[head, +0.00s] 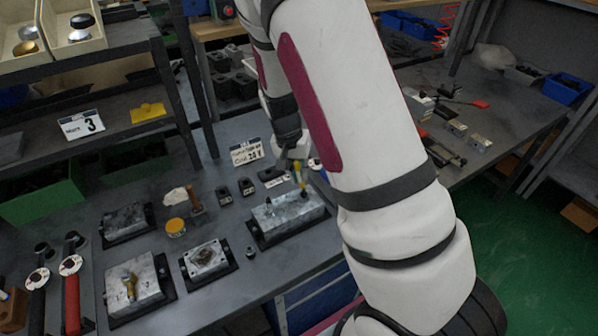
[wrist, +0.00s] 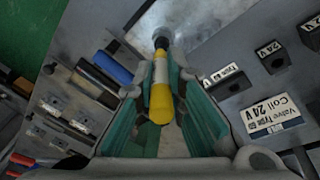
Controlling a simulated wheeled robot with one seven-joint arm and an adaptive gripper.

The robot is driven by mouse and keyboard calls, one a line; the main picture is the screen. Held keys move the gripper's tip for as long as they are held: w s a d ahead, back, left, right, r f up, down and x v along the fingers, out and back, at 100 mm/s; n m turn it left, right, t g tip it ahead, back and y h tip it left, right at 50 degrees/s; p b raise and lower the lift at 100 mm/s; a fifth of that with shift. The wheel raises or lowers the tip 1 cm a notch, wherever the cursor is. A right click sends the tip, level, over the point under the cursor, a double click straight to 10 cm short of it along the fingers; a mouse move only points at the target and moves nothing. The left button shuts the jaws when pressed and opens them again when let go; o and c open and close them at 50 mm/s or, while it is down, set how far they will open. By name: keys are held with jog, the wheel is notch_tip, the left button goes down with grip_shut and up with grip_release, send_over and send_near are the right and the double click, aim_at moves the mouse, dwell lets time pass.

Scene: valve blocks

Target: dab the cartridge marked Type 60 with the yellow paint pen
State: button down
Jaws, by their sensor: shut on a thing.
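My gripper (head: 297,160) is shut on the yellow paint pen (head: 301,178), which points down over the long grey valve block (head: 290,214). In the wrist view the pen (wrist: 160,98), yellow with a pale band, sits between the teal-lined fingers (wrist: 162,105). Its far end lines up with a dark round part (wrist: 161,40) on the metal block; I cannot tell whether they touch. Another small dark part (head: 268,201) stands on the same block, left of the pen. No "Type 60" marking is readable in either view.
A card (head: 247,152) reads "Coil 24 V", with small black coils (head: 246,187) near it. Other metal blocks (head: 207,258), a yellow-lidded pot (head: 176,227) and red-handled tools (head: 71,290) lie to the left. A shelf (head: 80,60) rises at upper left.

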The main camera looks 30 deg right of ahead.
jog(key=shift+f, duration=0.5)
dwell(1.2)
jog(key=shift+r, duration=0.1)
jog(key=shift+r+p, duration=1.2)
jog(key=shift+r, duration=2.25)
